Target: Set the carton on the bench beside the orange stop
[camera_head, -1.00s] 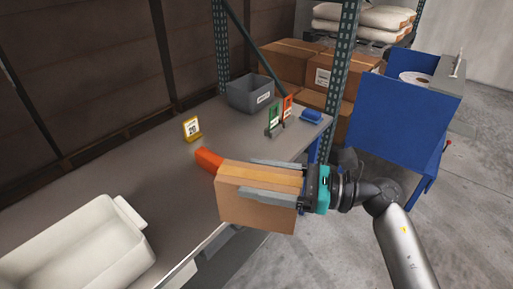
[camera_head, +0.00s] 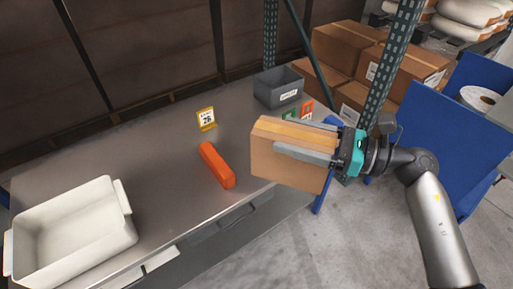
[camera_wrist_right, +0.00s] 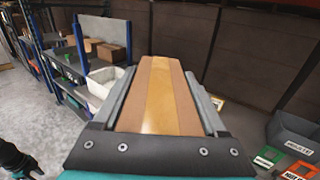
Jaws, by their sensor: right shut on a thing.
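The carton (camera_head: 287,160) is a brown box with a paler tape strip. My right gripper (camera_head: 306,142) is shut on it, with one finger along each side. The carton is upright at the bench's front right edge in the head view, and I cannot tell whether it touches the top. In the right wrist view the carton (camera_wrist_right: 158,95) fills the space between the fingers. The orange stop (camera_head: 217,166) is a bar lying on the grey bench (camera_head: 165,140), left of the carton with bare bench between them. My left gripper is not in view.
A white tub (camera_head: 72,232) stands at the bench's left end. A yellow number sign (camera_head: 206,118) stands behind the stop. A grey bin (camera_head: 278,87) and green and red cards (camera_head: 307,109) are at the far right, near a rack post (camera_head: 394,65).

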